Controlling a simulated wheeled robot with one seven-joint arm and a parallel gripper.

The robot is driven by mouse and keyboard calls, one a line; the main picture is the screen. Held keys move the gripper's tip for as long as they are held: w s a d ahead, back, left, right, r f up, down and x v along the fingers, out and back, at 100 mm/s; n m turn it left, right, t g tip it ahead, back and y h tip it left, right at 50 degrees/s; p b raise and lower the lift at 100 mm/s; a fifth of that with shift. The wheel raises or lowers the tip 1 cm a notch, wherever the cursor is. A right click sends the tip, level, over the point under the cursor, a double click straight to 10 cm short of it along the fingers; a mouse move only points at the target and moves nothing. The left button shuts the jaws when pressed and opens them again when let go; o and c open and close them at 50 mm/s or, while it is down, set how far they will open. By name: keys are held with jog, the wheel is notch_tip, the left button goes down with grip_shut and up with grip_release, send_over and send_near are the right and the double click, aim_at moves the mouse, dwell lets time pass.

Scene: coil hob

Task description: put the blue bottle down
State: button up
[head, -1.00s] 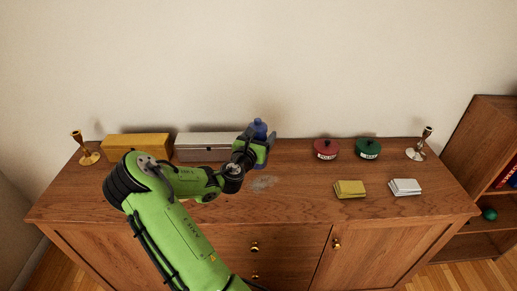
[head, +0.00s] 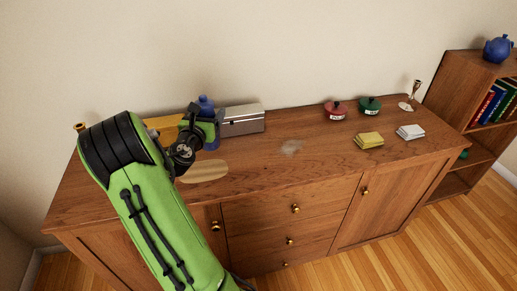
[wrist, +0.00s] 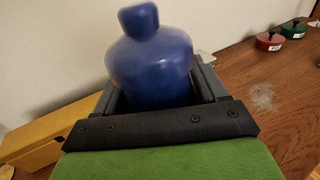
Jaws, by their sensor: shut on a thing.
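The blue bottle (head: 207,106) is upright between the fingers of my gripper (head: 205,126), over the left part of the wooden sideboard (head: 270,170). In the wrist view the bottle (wrist: 152,62) fills the space between the two dark fingers of my gripper (wrist: 155,90), which are shut on it. The bottle's lower part is mostly hidden by the gripper, so I cannot tell whether its base touches the sideboard top.
A yellow box (head: 165,127) and a silver box (head: 243,120) stand at the back, near the bottle. A red pot (head: 335,111), a green pot (head: 370,106), yellow cards (head: 369,140) and white cards (head: 410,132) are on the right. The front middle is clear, with a pale smudge (head: 291,148).

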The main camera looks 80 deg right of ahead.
jog(key=shift+f, duration=0.3)
notch_tip(320, 180, down, 10)
jog(key=b, duration=0.6)
jog(key=shift+s+r, duration=0.1)
jog(key=shift+r, duration=0.25)
jog(key=o, duration=1.3)
jog(key=shift+o, duration=0.2)
